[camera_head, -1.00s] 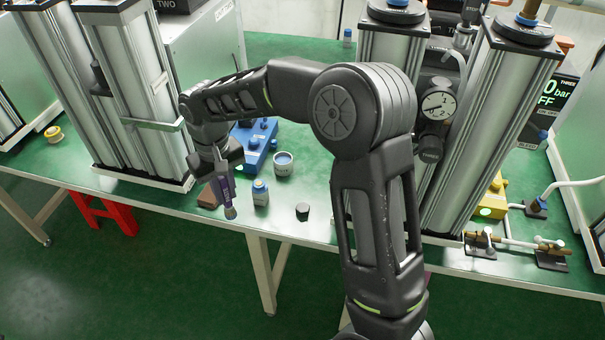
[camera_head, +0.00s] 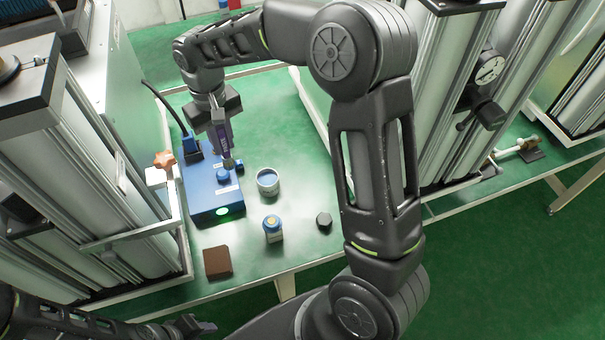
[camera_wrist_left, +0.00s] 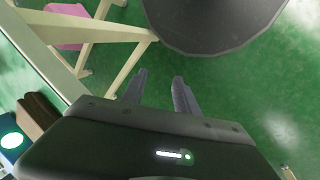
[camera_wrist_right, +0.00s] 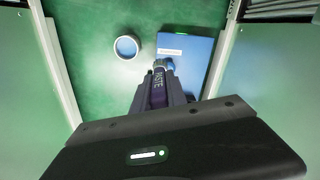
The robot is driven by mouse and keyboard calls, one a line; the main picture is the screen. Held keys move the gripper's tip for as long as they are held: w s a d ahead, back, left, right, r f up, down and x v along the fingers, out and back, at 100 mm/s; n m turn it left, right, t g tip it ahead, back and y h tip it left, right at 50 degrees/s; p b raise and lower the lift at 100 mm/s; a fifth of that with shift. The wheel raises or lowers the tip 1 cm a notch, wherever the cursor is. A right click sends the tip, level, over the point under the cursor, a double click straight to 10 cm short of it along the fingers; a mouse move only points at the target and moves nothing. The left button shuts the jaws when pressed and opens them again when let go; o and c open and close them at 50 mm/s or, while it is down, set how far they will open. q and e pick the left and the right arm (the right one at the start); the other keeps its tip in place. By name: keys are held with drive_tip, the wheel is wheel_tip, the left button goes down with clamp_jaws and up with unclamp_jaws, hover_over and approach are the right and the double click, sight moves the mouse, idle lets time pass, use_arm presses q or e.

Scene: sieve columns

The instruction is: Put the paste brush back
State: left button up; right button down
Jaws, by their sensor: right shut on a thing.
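The paste brush (camera_head: 224,142), with a purple handle, is gripped in my right gripper (camera_head: 217,115). It hangs bristle end down over the blue box (camera_head: 210,190), near that box's blue knob; I cannot tell if it touches. In the right wrist view the handle (camera_wrist_right: 158,88) shows the word PASTE between the fingers. A grey pot (camera_head: 268,183) with a bluish inside stands to the right of the box; it also shows in the right wrist view (camera_wrist_right: 127,46). My left gripper (camera_wrist_left: 160,88) is open and empty, low in front of the table.
A small bottle with a blue and yellow top (camera_head: 273,230), a black cap (camera_head: 324,220) and a brown block (camera_head: 217,262) stand on the green tabletop (camera_head: 285,150). Tall metal columns flank this area. A black cable runs to the box's back.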

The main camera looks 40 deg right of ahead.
use_arm(q)
drive_tip(key=shift+s, duration=0.1)
use_arm(e)
drive_tip(key=shift+s+d, duration=0.1)
